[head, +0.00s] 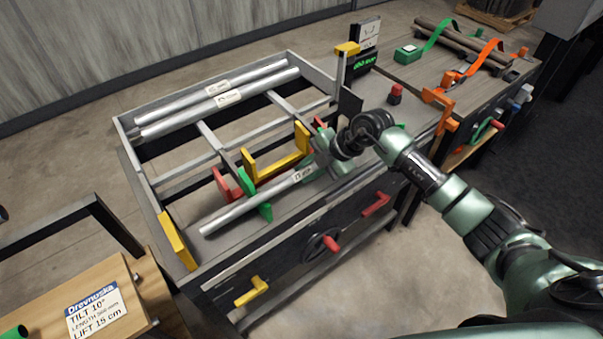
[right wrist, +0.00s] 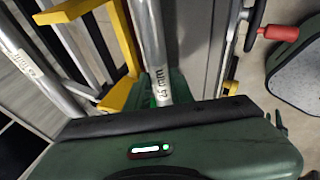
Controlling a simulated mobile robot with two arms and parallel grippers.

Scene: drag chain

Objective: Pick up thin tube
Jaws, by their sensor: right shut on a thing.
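A thin silver tube (head: 245,207) with a white label lies slanting across the near side of the metal frame, passing by the green and red clamp pieces. My right gripper (head: 320,160) is at the tube's upper right end and is shut on it. In the right wrist view the same tube (right wrist: 148,35) runs down to my right gripper (right wrist: 160,98), and the fingertips are mostly hidden behind the gripper's body. I cannot tell whether the tube is lifted off its supports. My left gripper is not in view.
Two more silver tubes (head: 215,100) lie at the back of the frame (head: 128,140). A yellow bracket (head: 275,163) stands close behind the thin tube. A handwheel (head: 322,244) and red handle are on the front. A wooden box (head: 150,290) with a label is at lower left.

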